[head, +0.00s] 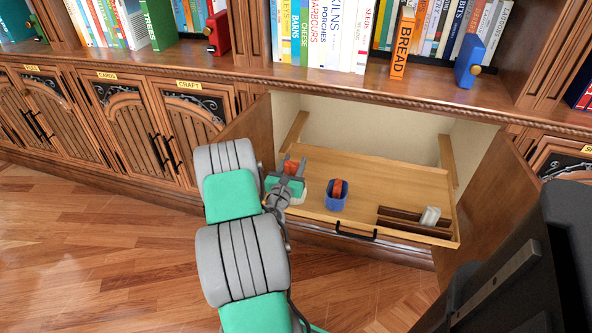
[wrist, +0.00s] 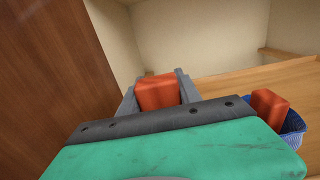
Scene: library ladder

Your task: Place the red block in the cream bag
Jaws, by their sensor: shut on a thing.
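My gripper (head: 290,174) is shut on a red block (head: 290,165), held above the left end of the pulled-out wooden tray. In the wrist view the red block (wrist: 158,93) sits between the two grey fingers. A pale cream edge, seemingly the cream bag (head: 301,194), shows just below my gripper in the head view. Most of it is hidden behind my gripper, and the wrist view does not show it. I cannot tell whether the block is directly over its opening.
A blue basket (head: 337,203) holding another red block (head: 337,187) stands right of my gripper. The tray (head: 395,185) has a brown divided holder (head: 400,224) with a pale item (head: 430,216). Open cabinet doors (head: 245,130) flank it on both sides.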

